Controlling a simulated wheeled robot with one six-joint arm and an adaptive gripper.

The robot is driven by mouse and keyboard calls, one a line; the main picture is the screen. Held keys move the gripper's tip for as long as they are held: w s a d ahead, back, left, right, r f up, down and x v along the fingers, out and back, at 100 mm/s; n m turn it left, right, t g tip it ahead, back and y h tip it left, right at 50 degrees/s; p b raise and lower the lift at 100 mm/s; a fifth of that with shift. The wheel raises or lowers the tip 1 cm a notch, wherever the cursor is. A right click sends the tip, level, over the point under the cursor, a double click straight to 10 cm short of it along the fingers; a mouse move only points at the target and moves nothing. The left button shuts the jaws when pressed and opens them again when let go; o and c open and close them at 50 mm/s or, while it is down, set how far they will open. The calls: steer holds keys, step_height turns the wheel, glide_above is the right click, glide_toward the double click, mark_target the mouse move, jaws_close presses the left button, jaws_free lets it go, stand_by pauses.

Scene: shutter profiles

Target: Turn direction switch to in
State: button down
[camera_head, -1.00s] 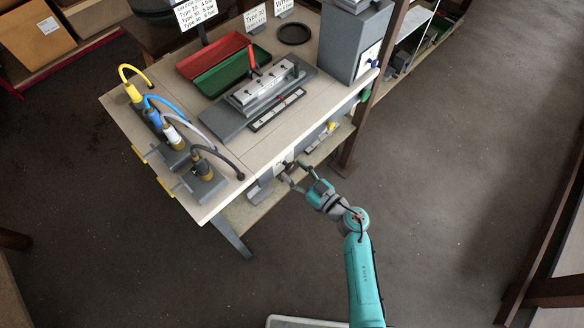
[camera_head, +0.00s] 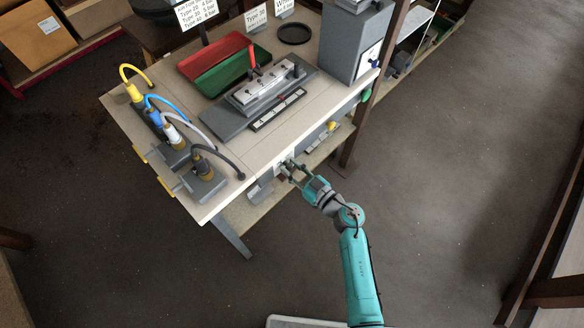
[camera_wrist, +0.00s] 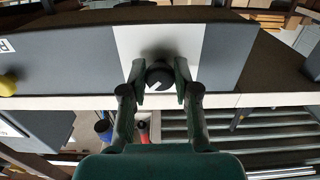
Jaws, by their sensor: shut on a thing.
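The direction switch (camera_wrist: 159,77) is a round black knob with a pale pointer mark, on a light plate (camera_wrist: 195,42) set in a dark grey panel. In the wrist view my gripper (camera_wrist: 159,88) has one finger on each side of the knob and is shut on it. The pointer mark looks slanted in that view; I cannot read any labels beside it. In the head view my gripper (camera_head: 287,169) is at the front edge of the workbench, and the knob is too small to make out clearly there.
The workbench (camera_head: 265,150) carries a grey fixture (camera_head: 262,93), red and green trays (camera_head: 222,72) and several cabled tools (camera_head: 172,130). A yellow knob (camera_wrist: 7,85) sits left on the panel. A dark post (camera_head: 362,125) stands to the right. Floor is free around my arm.

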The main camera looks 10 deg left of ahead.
steer(key=shift+n, duration=0.3)
steer(key=n, duration=0.8)
steer(key=shift+n, duration=0.3)
steer(key=n, duration=0.8)
steer(key=shift+n, duration=0.4)
steer(key=c, duration=0.9)
jaws_free()
steer(key=shift+o, duration=0.2)
